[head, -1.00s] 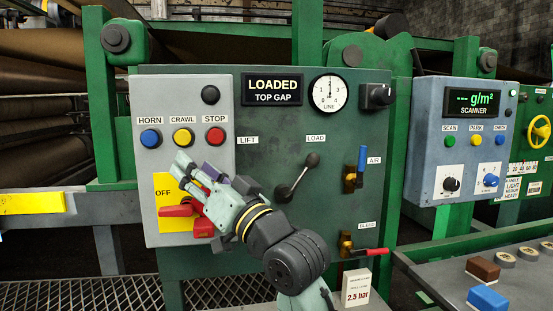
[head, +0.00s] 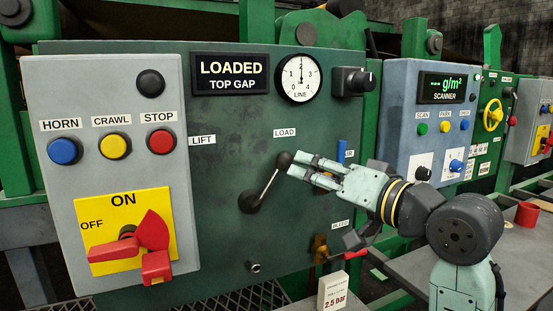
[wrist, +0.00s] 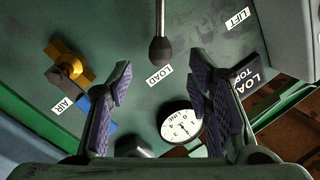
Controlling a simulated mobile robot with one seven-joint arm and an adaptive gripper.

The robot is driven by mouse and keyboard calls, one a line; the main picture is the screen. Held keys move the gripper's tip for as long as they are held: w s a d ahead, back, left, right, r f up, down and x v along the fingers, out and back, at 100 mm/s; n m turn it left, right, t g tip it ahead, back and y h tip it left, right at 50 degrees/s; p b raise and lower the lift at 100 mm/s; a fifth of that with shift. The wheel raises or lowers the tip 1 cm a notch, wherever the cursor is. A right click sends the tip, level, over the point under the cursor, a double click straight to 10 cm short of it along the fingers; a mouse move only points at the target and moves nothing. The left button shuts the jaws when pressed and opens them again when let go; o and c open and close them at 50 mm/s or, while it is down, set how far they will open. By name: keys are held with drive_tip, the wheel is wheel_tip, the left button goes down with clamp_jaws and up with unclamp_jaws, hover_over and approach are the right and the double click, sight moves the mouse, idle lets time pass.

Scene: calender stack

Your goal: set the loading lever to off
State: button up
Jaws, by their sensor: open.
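The loading lever (head: 268,185) is a metal rod with a black knob on the dark green panel, between the LIFT and LOAD labels. It tilts up and right from its black hub, its knob near the LOAD label. My gripper (head: 300,171) is open just right of the knob, its fingertips pointing left at it. In the wrist view the knob (wrist: 163,50) lies between the lines of the two fingers, seemingly just beyond the fingertips (wrist: 159,75). I cannot tell whether they touch. The display (head: 230,74) above reads LOADED, TOP GAP.
A grey box at left carries the horn, crawl and stop buttons (head: 161,141) and a red rotary switch (head: 153,232) on a yellow plate. The blue air valve handle (head: 341,152) is close behind my gripper. The bleed valve (head: 320,246) is below it.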

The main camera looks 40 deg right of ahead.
sight(288, 165)
drive_tip(key=w+p, duration=0.2)
drive_tip(key=w, duration=0.7)
drive_tip(key=shift+c, duration=0.2)
clamp_jaws()
idle(0.5)
